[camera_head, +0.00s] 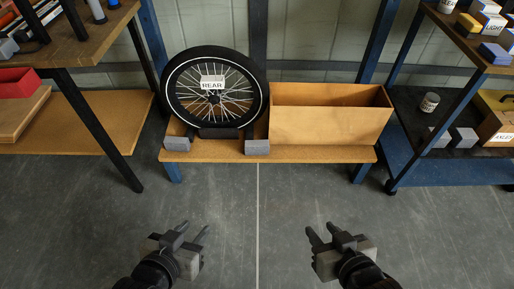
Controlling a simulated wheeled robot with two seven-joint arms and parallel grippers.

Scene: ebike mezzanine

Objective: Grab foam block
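Two grey blocks that look like foam sit on the low wooden bench's front edge: a left block (180,143) and a right block (257,147), on either side of a bicycle wheel (181,92) labelled REAR. More grey blocks, a cart block (465,138) on the right cart and a table block (8,48) on the left table, also show. I cannot tell which are foam. My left gripper (192,231) is open and empty above the floor, in front of the bench. My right gripper (323,234) is open and empty, also apart from everything.
An open wooden box (330,125) stands on the bench (310,154), right of the wheel. A table (90,45) with a dark leg stands at left, and a blue-framed cart (440,172) at right. The grey floor (258,215) between my grippers and the bench is clear.

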